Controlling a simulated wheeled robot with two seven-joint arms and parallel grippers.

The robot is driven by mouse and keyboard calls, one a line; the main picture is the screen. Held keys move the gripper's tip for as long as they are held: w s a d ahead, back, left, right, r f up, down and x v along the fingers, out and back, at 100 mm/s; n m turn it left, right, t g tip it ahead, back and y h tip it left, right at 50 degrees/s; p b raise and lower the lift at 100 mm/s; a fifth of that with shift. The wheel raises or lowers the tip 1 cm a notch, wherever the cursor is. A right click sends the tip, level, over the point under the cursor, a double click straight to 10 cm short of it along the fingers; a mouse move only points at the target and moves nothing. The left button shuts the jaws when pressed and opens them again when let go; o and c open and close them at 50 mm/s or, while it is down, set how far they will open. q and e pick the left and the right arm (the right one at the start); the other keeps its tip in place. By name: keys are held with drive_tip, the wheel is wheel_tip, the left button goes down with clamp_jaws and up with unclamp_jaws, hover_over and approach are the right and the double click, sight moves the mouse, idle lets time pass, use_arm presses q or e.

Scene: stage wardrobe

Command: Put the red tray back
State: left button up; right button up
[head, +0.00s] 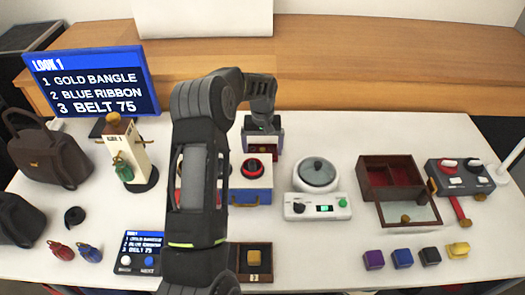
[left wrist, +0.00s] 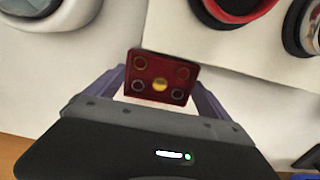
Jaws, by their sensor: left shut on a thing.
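The red tray (left wrist: 160,68) is a small dark red piece with several round marks and a gold knob. It sits between the two fingers of my left gripper (left wrist: 158,95) in the left wrist view, which is shut on it. In the head view, my left gripper (head: 262,146) points down near the back of the table, and little of the tray shows between its fingers. How high it is above the table I cannot tell. A wooden case (head: 363,178) with red compartments stands to the right, its glass-panelled part in front. My right gripper is not in view.
A blue and white box with a red button (head: 252,190) is just in front of my gripper. A small wooden box (head: 239,277) is at the front. My left arm hides part of the table.

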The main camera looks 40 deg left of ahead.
use_arm(q)
drive_tip(key=shift+f, duration=0.85)
drive_tip(key=shift+f, duration=0.2)
drive_tip(key=o, duration=1.1)
drive_tip(key=shift+r, duration=0.2)
